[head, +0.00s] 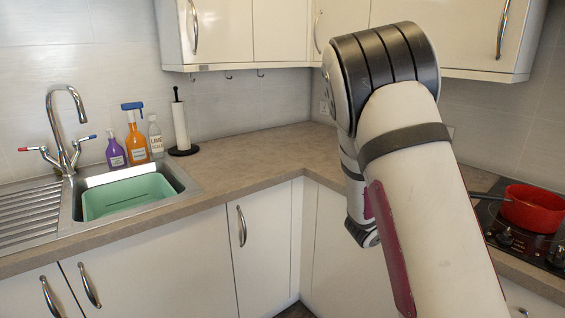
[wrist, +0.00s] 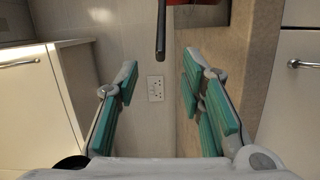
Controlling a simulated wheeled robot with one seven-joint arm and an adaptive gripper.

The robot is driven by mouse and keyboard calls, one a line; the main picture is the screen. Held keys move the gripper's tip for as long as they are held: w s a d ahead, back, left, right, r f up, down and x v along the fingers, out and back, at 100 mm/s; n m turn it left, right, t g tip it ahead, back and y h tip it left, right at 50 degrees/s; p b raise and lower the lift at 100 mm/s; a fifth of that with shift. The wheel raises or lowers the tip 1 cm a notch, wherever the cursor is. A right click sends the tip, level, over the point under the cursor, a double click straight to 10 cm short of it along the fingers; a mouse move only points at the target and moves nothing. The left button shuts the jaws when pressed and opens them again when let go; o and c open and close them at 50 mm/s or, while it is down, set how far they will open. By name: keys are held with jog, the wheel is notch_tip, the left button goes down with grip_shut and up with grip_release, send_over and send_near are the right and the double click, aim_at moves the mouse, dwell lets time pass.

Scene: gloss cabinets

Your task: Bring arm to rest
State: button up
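My gripper (wrist: 160,78) shows in the wrist view with its two teal-padded fingers spread wide apart. Nothing is between the pads within reach; wall and counter show beyond them. In the head view my arm rises from the lower right, bends at the top and hangs down over the counter corner. The gripper's fingers are hidden there behind the arm.
A red pot (head: 532,208) sits on the black hob (head: 510,235) at right; its red edge also tops the wrist view (wrist: 198,14). The sink holds a green basin (head: 128,195), with bottles (head: 136,138) and a paper-towel holder (head: 181,125) behind. Upper cabinets (head: 275,30) hang above.

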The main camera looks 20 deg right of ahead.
jog(key=w+a+r+m+t+y+p, duration=0.1)
jog(key=w+a+r+t+y, duration=0.2)
jog(key=a+y, duration=0.3)
jog(key=w+a+r+t+y+p, duration=0.2)
jog(key=a+t+y, duration=0.1)
jog(key=a, duration=0.5)
jog(key=s+a+r+y+p, duration=0.1)
jog(key=s+a+r+y, duration=0.15)
jog(key=a, duration=0.35)
jog(key=s+a+r+y+p, duration=0.1)
jog(key=s+a+r+y, duration=0.1)
jog(key=a+r+y, duration=0.3)
jog(key=s+a+r+n+g+y+p, duration=0.1)
jog(key=s+a+r+y, duration=0.1)
jog(key=s+a, duration=0.8)
jog(key=s+d+m+g+h+p, duration=0.1)
jog(key=s+g, duration=0.3)
jog(key=s, duration=1.5)
jog(key=shift+m+p, duration=0.3)
jog(key=shift+p, duration=0.35)
jog(key=shift+d+f+h, duration=0.1)
jog(key=shift+h, duration=0.25)
